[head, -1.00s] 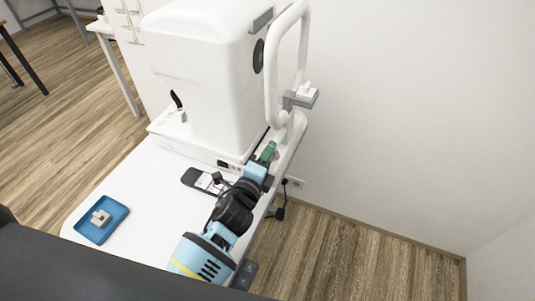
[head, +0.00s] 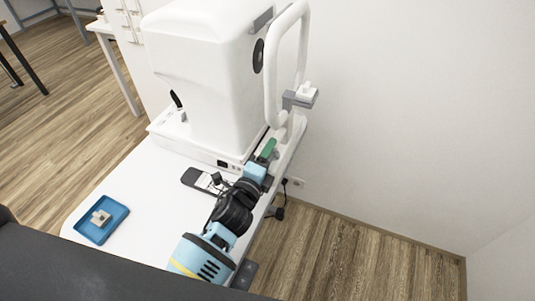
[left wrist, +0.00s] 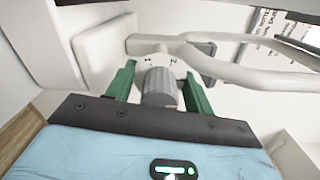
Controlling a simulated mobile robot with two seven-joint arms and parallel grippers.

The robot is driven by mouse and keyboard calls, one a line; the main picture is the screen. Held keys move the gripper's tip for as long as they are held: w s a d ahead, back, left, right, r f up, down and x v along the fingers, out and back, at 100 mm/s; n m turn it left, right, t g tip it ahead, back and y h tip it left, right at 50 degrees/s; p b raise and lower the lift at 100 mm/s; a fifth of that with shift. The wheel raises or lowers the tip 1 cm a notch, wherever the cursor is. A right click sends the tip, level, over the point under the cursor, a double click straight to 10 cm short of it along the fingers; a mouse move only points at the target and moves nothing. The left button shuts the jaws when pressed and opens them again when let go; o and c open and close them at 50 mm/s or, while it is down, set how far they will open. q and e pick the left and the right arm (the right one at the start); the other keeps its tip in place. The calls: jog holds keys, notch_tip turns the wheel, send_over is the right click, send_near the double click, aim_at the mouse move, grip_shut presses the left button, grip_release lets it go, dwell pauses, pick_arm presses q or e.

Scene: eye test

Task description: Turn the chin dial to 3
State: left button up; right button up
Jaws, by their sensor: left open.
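The chin dial is a grey ribbed knob (left wrist: 160,88) on a white round plate with small dark marks, seen in the left wrist view. My left gripper (left wrist: 160,72) is open, with one green finger on each side of the knob. I cannot tell whether either finger touches it. In the head view my left gripper (head: 268,150) is at the foot of the white frame (head: 287,70), beside the large white instrument (head: 205,80). The dial is hidden there.
The white table (head: 145,195) holds a blue tray (head: 87,231) with a small beige block (head: 101,217) in it, and a dark-edged card or device (head: 195,179). A wall with a socket (head: 298,182) and cable is at the right.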

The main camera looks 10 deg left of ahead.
pick_arm(q)
jog(key=s+a, duration=0.1)
jog(key=s, duration=0.6)
jog(key=shift+s+a, duration=0.25)
jog(key=shift+s, duration=0.05)
